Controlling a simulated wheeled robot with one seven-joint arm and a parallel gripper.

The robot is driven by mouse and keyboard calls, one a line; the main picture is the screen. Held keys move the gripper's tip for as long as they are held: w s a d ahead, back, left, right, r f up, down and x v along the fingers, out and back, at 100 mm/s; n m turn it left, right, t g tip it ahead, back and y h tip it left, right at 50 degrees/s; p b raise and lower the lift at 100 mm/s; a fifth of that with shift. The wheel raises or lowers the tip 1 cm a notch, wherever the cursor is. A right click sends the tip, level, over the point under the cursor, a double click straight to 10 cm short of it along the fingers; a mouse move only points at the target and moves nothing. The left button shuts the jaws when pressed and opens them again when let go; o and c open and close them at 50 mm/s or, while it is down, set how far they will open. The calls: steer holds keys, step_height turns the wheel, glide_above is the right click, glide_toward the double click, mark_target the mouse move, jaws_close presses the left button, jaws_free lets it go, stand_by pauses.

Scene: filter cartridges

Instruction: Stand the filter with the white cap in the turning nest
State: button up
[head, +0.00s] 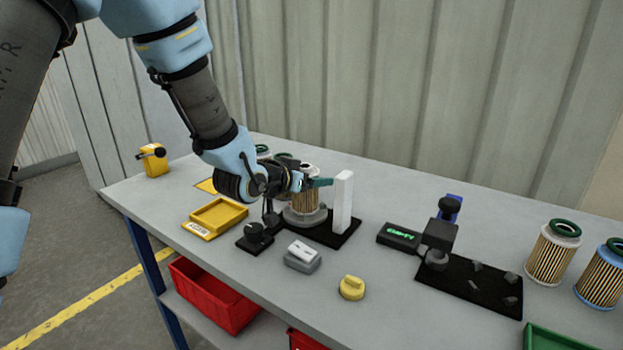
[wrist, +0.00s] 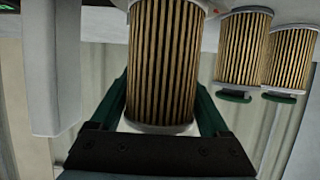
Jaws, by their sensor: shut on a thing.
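The filter with the white cap (head: 305,202) has pleated tan sides and stands upright in the head view. It fills the middle of the wrist view (wrist: 163,60), where its pale end points down in the picture. My gripper (head: 318,183) is shut on it, with green fingers on both sides of its body (wrist: 160,100). The turning nest (head: 303,217) is a grey round base on a black plate, directly under the filter. I cannot tell whether the filter's lower end touches the nest. A white upright post (head: 343,202) stands just right of the nest.
Two green-ringed filters (wrist: 243,48) (wrist: 290,58) stand behind the held one. A black fixture (head: 470,285) and more filters (head: 553,254) are at right.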

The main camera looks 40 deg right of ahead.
stand_by(0.3)
steer(key=o, duration=1.3)
steer(key=shift+a, duration=0.1)
steer(key=shift+v, duration=0.95)
steer(key=shift+p+v, duration=0.5)
steer(key=shift+v, duration=2.7)
